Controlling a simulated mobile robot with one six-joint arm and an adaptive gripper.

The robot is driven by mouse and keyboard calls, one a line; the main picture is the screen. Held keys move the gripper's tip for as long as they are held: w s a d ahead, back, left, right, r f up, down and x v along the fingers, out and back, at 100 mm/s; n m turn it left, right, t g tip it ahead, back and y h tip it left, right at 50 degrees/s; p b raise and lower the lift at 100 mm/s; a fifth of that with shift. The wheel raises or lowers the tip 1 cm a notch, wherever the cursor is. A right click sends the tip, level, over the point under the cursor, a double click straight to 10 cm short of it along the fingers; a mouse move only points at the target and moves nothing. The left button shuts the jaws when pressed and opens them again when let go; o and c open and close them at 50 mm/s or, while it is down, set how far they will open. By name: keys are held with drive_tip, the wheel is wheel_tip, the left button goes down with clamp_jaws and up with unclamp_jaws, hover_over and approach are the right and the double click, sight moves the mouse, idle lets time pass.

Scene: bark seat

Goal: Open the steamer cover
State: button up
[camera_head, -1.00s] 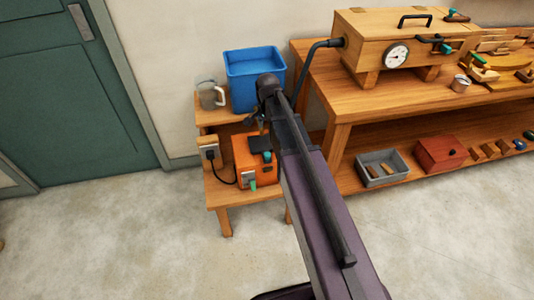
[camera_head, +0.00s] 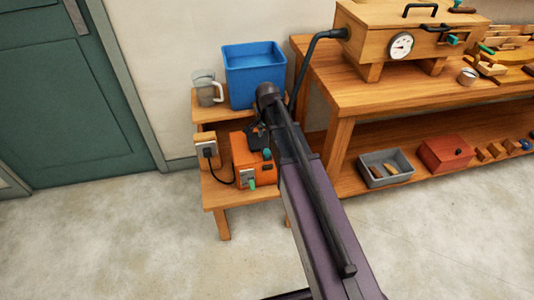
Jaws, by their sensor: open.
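An orange steamer (camera_head: 243,172) stands on the lower level of a small wooden stand, with a green switch on its front. A teal knob (camera_head: 267,153) shows at its top right; I cannot tell whether it belongs to the cover. The cover is largely hidden by my dark arm and gripper. My gripper (camera_head: 257,142) points down at the top of the steamer and is open. Whether its fingers touch the cover cannot be told. A wooden steam box (camera_head: 375,42) with a round gauge and black handle sits on the workbench.
A blue bin (camera_head: 252,80) and a grey jug (camera_head: 207,88) stand on the upper level, close to my arm. A black hose runs from the steam box down behind my arm. A socket block (camera_head: 206,149) with a cord is left of the steamer. The floor in front is clear.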

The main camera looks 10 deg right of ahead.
sight(267, 151)
drive_tip(key=shift+f+b, duration=3)
drive_tip(key=shift+f, duration=0.25)
clamp_jaws()
